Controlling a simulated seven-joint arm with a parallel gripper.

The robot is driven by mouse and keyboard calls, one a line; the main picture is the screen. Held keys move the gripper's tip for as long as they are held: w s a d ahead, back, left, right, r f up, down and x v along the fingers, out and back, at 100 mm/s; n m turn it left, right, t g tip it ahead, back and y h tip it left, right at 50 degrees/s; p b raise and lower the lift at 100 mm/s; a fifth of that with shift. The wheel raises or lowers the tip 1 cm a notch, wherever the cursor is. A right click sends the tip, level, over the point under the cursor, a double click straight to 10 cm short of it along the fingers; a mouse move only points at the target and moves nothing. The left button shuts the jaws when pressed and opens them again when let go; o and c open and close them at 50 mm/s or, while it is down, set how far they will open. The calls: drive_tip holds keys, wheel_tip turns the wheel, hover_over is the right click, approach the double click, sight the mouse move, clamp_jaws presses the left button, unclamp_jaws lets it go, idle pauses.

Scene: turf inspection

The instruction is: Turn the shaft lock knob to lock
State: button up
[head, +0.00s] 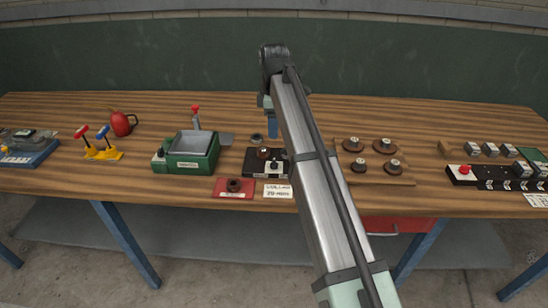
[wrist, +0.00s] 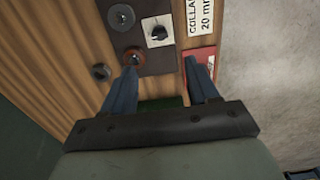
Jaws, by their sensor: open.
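A small black knob on a white square plate, likely the shaft lock knob (wrist: 159,32), sits on a dark panel (wrist: 157,60). It also shows in the head view (head: 273,166), partly beside my arm. Its setting is too small to read. A reddish-brown ring (wrist: 134,56) and a grey round disc (wrist: 121,17) are on the same panel. My gripper (wrist: 162,68) is open and empty, its two blue fingers apart. In the wrist view the knob appears beyond the fingertips, between their lines, apart from them. The left fingertip overlaps the reddish ring; contact cannot be told.
A red plate with a dark collar (head: 234,185) and a white collar label (head: 278,191) lie at the bench front. A green tray machine (head: 187,152) stands left. A wooden board with several brown discs (head: 384,181) lies right. A loose dark ring (head: 257,138) is behind the panel.

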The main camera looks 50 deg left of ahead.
sight(274, 161)
wheel_tip(274, 161, down, 13)
drive_tip(key=shift+f, duration=0.1)
idle(0.4)
drive_tip(key=shift+c, duration=0.4)
drive_tip(key=c, duration=1)
drive_tip(key=shift+o, duration=0.2)
